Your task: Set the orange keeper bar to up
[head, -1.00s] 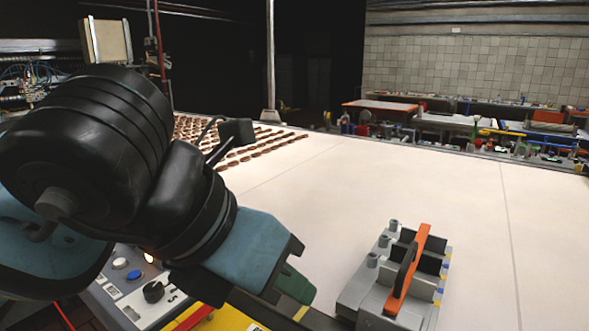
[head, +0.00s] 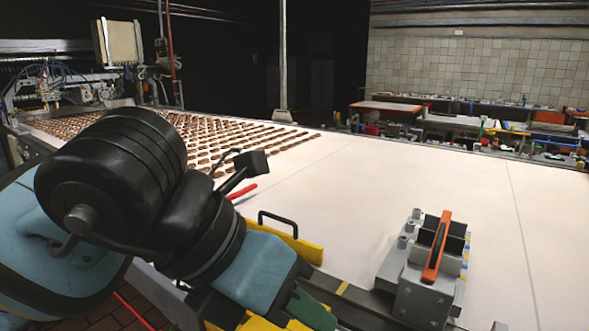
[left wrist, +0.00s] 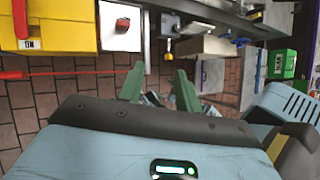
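The orange keeper bar (head: 437,247) lies lengthwise over the top of a grey fixture block (head: 402,268) with dark upright plates and several round pegs. The block stands at the near edge of the white belt, right of centre in the head view. My left gripper (head: 311,309) is low in the head view, left of the block and apart from it. In the left wrist view its two green fingers (left wrist: 158,86) stand apart with nothing between them, above the brick floor. I cannot make out the bar in the left wrist view. My right gripper is not in view.
The white belt (head: 330,205) is clear beyond the fixture, with rows of brown biscuits (head: 215,138) at the back left. A yellow part with a black handle (head: 290,238) stands by the left forearm. The left wrist view shows a yellow box (left wrist: 55,25) and green crate (left wrist: 281,64).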

